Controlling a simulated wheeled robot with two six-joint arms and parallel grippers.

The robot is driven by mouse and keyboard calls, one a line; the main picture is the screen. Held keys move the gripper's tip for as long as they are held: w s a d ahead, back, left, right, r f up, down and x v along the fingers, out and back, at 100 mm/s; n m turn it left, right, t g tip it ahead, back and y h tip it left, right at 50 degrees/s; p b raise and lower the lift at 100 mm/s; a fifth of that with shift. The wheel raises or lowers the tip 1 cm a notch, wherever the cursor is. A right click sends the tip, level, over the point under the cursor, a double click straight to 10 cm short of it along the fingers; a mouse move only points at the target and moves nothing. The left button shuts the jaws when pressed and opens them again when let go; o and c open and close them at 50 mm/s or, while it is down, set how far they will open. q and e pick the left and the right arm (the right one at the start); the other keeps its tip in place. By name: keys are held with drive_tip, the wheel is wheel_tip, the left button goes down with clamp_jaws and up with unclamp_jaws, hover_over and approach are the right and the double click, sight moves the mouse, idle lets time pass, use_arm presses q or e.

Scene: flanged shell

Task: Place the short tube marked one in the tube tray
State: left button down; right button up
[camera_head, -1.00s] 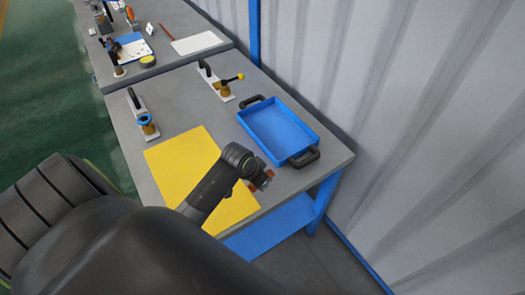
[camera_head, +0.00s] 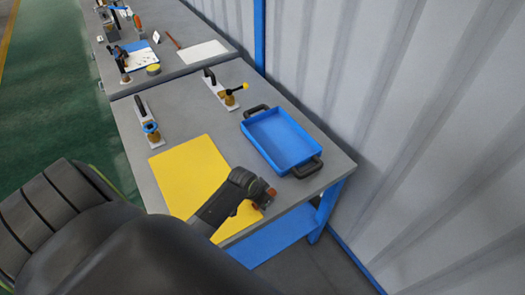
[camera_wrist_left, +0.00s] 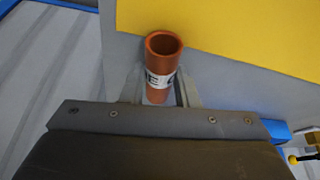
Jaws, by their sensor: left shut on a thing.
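A short orange-brown tube (camera_wrist_left: 160,67) is held between the fingers of my left gripper (camera_wrist_left: 160,92) in the left wrist view. Its open end faces the camera, and a white label with partly visible black letters wraps its side; I cannot read the full marking. My right gripper is not in view.
A yellow sheet (camera_head: 190,172) covers the near part of the grey table (camera_head: 200,115). Two clamp-like fixtures stand behind, one with a blue ring (camera_head: 151,128), one with a yellow knob (camera_head: 245,87). A corrugated wall (camera_head: 420,130) rises on the right.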

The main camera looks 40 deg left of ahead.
use_arm(q)
drive_tip(key=c, duration=1.1)
unclamp_jaws()
